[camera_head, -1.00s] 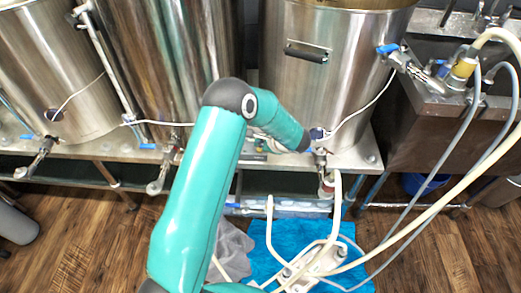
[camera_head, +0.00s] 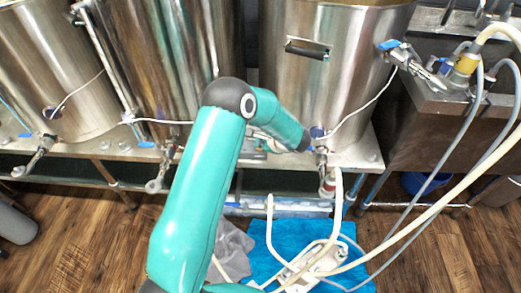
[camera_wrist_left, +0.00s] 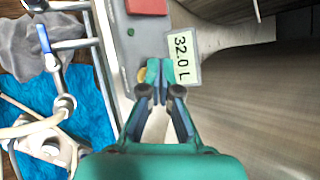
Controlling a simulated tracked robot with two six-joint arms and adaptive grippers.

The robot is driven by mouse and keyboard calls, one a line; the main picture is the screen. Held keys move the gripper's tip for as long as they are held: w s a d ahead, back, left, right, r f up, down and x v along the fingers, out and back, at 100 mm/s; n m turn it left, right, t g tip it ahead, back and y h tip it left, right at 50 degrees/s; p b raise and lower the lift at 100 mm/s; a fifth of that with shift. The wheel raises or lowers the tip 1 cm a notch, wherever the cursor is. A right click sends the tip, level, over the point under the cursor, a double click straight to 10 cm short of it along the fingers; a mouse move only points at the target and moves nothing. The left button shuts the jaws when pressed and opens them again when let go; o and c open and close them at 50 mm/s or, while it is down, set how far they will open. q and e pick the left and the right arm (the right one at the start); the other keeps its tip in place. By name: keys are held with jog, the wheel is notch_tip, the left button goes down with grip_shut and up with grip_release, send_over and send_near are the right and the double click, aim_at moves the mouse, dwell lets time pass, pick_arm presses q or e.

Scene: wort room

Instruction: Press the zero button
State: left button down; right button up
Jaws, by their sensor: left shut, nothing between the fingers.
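A grey control panel (camera_wrist_left: 117,45) shows in the left wrist view, with a display (camera_wrist_left: 183,57) reading 32.0 L. A small green button (camera_wrist_left: 130,32) and a yellow button (camera_wrist_left: 142,75) sit on the panel. No label is readable, so I cannot tell which button is zero. My left gripper (camera_wrist_left: 160,72) is shut and empty. Its fingertips lie between the yellow button and the display in this view; contact with the panel cannot be told. In the head view my teal arm hides much of the panel area below the middle tanks. My right gripper is not in view.
Steel tanks (camera_head: 335,75) stand on a metal bench. A valve (camera_head: 322,160) is beside my left forearm. Pale hoses (camera_head: 400,238) run down to a pump on a blue towel (camera_head: 262,262).

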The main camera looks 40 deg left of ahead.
aim_at(260, 149)
pick_arm(q)
jog(key=shift+f+b, duration=0.55)
jog(key=shift+b, duration=0.15)
dwell(0.9)
jog(key=shift+r, duration=0.1)
jog(key=shift+r+p, duration=0.35)
jog(key=shift+r, duration=0.45)
jog(key=shift+r, duration=0.1)
jog(key=shift+r+p, duration=1.2)
jog(key=shift+r, duration=1.25)
